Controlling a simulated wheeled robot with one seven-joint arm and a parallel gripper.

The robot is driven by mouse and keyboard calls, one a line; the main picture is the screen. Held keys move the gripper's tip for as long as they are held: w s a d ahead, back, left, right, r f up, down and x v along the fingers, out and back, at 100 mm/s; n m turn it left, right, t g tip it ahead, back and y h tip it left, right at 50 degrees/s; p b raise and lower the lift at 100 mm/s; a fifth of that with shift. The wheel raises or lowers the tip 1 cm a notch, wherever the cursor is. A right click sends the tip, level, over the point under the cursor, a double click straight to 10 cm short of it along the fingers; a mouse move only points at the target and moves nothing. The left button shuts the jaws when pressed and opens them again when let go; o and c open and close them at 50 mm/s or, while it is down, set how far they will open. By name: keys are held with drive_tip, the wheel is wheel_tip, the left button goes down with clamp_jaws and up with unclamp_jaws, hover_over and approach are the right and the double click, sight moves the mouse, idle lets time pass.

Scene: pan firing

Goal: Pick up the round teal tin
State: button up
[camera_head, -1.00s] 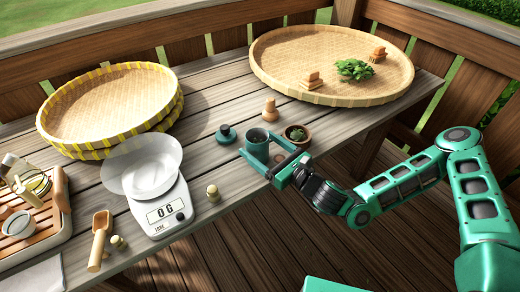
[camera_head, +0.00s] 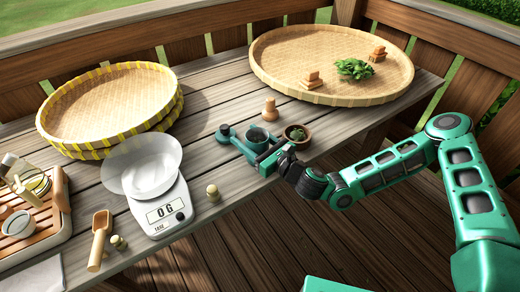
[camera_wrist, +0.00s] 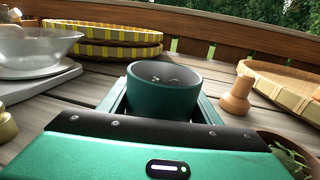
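In the wrist view the tin (camera_wrist: 165,92) sits in the middle, between my two fingers. My gripper (camera_head: 250,140) is low at the tin, with one finger along each side. The fingers are spread about as wide as the tin, and I cannot tell whether they touch it. The tin's lower part is hidden by my gripper.
A small plant pot (camera_head: 297,136) stands close right of the tin, and a wooden peg (camera_head: 270,110) behind it. A scale with a clear bowl (camera_head: 160,212) and a small brass knob (camera_head: 213,193) are to the left. Woven trays (camera_head: 300,92) lie behind.

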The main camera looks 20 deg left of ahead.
sight(250, 130)
drive_tip(key=shift+c, duration=0.8)
drive_tip(key=shift+r, duration=0.2)
drive_tip(key=shift+r, duration=0.6)
wheel_tip(250, 130, up, 2)
drive_tip(key=shift+r, duration=0.1)
drive_tip(key=s+a+r, duration=0.4)
drive_tip(key=s+r, duration=0.3)
drive_tip(key=s, duration=0.3)
drive_tip(key=shift+s+r, duration=0.25)
drive_tip(key=shift+s, duration=0.05)
